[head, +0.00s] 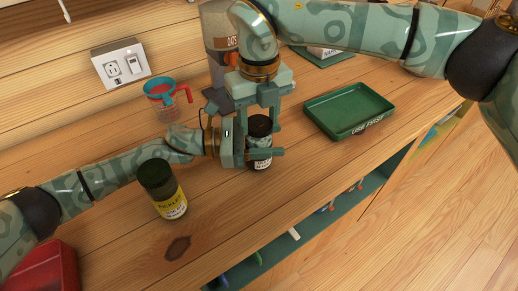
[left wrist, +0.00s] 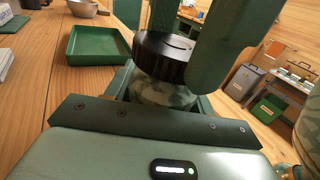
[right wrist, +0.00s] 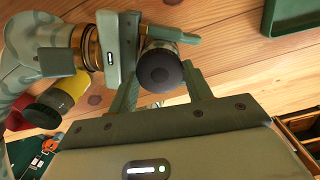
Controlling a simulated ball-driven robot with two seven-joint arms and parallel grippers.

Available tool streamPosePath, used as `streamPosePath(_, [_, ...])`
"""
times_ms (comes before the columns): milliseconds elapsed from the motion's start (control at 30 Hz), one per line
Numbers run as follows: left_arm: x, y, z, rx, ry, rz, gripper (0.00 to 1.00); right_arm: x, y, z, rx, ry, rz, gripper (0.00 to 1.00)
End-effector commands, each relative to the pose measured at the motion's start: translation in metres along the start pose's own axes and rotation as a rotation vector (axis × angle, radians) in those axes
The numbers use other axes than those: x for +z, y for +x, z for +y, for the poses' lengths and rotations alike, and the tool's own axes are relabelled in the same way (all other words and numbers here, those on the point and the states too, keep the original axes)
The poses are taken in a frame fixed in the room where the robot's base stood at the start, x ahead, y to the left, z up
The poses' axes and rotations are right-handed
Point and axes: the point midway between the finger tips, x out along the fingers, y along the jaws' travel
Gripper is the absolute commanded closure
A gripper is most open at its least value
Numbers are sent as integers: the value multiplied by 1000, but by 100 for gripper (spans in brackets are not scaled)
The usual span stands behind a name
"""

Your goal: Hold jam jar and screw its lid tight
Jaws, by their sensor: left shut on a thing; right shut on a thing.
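The jam jar (head: 262,160) is a small glass jar with a pale label, upright on the wooden counter. Its black lid (head: 260,126) sits on top; whether it is tight cannot be told. The lid also shows in the left wrist view (left wrist: 163,57) and from above in the right wrist view (right wrist: 160,69). My left gripper (head: 264,153) is shut around the jar's body from the left. My right gripper (head: 263,120) points down from above, shut on the lid with a finger on each side. The fingers partly hide the jar.
A pickle jar (head: 172,203) with a dark lid stands front left. A measuring cup (head: 161,96) and an oats container (head: 217,40) are behind. A green "USE FIRST" tray (head: 349,112) lies right. The counter's front edge is near; bare wood lies between pickle jar and edge.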

Motion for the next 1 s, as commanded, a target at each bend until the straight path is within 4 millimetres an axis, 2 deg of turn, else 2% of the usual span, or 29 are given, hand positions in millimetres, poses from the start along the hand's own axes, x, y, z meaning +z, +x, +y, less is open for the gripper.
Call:
streamPosePath(100, [-1,0,0,-1,0,1,100,1,0,0,0,225,-3,78])
streamPosePath(233, [-1,0,-1,-1,0,1,100,1,0,0,0,211,-3,78])
streamPosePath(267, [-1,0,-1,-1,1,1,100,1,0,0,0,211,-3,48])
streamPosePath(333, [-1,0,-1,-2,0,1,100,1,0,0,0,210,-3,29])
streamPosePath(667, [-1,0,-1,-1,-1,1,100,0,-2,0,0,209,-2,29])
streamPosePath(767, [-1,0,-1,-1,-1,1,100,1,-9,0,0,209,-2,29])
streamPosePath(1000, [-1,0,-1,-1,-2,1,100,1,-40,0,0,209,-2,29])
